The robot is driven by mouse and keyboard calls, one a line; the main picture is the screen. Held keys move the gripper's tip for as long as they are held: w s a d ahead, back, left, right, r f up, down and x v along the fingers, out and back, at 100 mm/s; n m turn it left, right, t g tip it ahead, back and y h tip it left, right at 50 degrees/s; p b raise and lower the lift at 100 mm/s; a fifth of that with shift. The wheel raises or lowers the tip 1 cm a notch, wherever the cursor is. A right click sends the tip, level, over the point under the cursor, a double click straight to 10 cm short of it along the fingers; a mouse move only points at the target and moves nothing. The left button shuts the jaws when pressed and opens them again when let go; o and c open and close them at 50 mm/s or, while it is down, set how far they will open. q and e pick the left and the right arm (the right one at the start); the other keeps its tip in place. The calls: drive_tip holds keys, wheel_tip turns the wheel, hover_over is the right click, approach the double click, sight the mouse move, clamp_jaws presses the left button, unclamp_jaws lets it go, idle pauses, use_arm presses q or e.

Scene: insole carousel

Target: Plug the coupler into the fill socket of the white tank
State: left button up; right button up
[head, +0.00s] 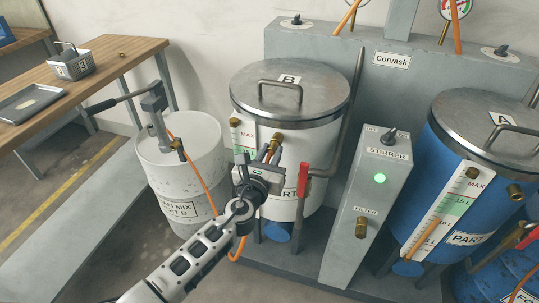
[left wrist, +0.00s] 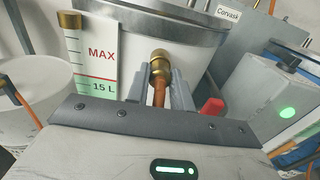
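The white tank (head: 315,150) has a steel lid marked B and stands in the middle of the head view. Its brass fill socket (head: 278,138) is on the front wall, right of the MAX gauge. My left gripper (head: 268,160) is right in front of this socket, with its fingers shut on the brass and orange-brown coupler (left wrist: 159,92). In the left wrist view the coupler lies between the fingers, lined up with the brass fitting at the tank wall. Whether it is seated in the socket or only touching cannot be told. My right gripper is out of view.
An orange hose (head: 199,180) runs from the pump on the white drum (head: 180,150) and loops below my left arm. A red-handled pipe (head: 303,180) is close right of the gripper. The grey stirrer box (head: 365,215) and blue tank (head: 425,190) stand farther right.

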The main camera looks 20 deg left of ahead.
use_arm(q)
drive_tip(key=o, duration=0.4)
drive_tip(key=shift+o, duration=0.2)
drive_tip(key=s+b, duration=0.1)
drive_tip(key=s, duration=1.5)
drive_tip(key=shift+a, duration=0.25)
drive_tip(key=shift+w, duration=0.1)
drive_tip(key=s+f+n+g+h, duration=0.1)
drive_tip(key=s+f+n+g, duration=0.2)
drive_tip(key=n, duration=1.4)
drive_tip(key=s+d+f+n+g+h, duration=0.1)
drive_tip(key=s+f+n+g, duration=0.3)
drive_tip(key=n, duration=1.2)
drive_tip(key=s+f, duration=0.4)
drive_tip(key=f, duration=0.1)
drive_tip(key=shift+s+d+f+n+g, duration=0.25)
drive_tip(key=shift+s+f+n+g, duration=0.05)
drive_tip(key=shift+s+f+n, duration=0.1)
